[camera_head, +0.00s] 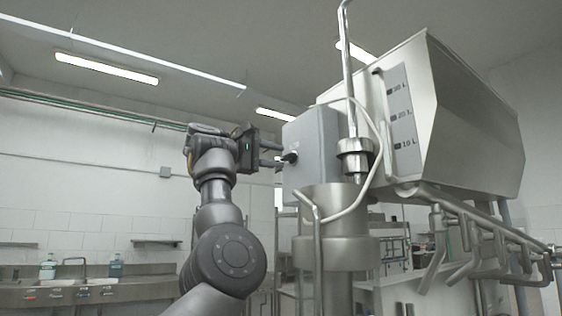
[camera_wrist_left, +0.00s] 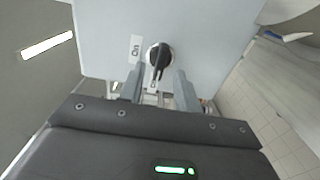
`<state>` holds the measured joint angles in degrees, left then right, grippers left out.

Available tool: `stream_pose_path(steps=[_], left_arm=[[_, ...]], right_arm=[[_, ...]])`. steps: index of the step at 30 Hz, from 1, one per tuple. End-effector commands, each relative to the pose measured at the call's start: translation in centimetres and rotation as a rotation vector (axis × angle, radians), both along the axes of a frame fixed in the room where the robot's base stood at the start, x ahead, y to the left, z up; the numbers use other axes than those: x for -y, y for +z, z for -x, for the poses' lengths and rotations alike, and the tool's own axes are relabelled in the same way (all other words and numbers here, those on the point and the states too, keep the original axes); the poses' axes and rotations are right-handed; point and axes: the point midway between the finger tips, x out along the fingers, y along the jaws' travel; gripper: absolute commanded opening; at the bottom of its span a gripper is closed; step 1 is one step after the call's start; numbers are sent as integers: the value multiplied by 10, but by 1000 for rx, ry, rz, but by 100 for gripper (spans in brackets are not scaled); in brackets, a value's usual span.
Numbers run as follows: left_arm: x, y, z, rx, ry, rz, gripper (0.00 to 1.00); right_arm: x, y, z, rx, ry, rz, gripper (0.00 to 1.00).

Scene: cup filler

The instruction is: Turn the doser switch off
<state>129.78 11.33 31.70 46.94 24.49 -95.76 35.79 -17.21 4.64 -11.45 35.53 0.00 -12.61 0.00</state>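The doser switch (camera_wrist_left: 160,57) is a black rotary knob on the face of a grey control box (camera_head: 312,150). In the left wrist view a label reading "On" stands to the left of the knob, and a second label below it is mostly hidden. The knob's handle points down in that view. In the head view the switch (camera_head: 290,157) shows small at the box's left side. My left gripper (camera_head: 272,155) is open, its two fingers reaching toward the box. In the left wrist view its fingertips (camera_wrist_left: 157,80) lie either side of the handle; contact cannot be told.
A large steel hopper (camera_head: 465,115) with litre marks stands right of the box. A vertical pipe (camera_head: 348,80) and a bent tube (camera_head: 345,212) are close by. Sinks (camera_head: 75,291) with bottles line the left wall.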

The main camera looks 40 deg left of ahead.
Motion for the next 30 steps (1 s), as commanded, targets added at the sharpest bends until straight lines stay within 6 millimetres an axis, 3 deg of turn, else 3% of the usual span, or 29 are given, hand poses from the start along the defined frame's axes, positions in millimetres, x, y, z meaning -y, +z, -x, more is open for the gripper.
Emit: stream_pose_path(steps=[6,12,30], left_arm=[[-14,-3,44,4,3,0,33],[-22,-1,71,3,1,0,33],[-24,0,80,2,1,0,33]], right_arm=[[0,-22,0,0,0,0,0],[-1,-30,0,0,0,-1,0],[-1,-31,0,1,-1,-2,0]])
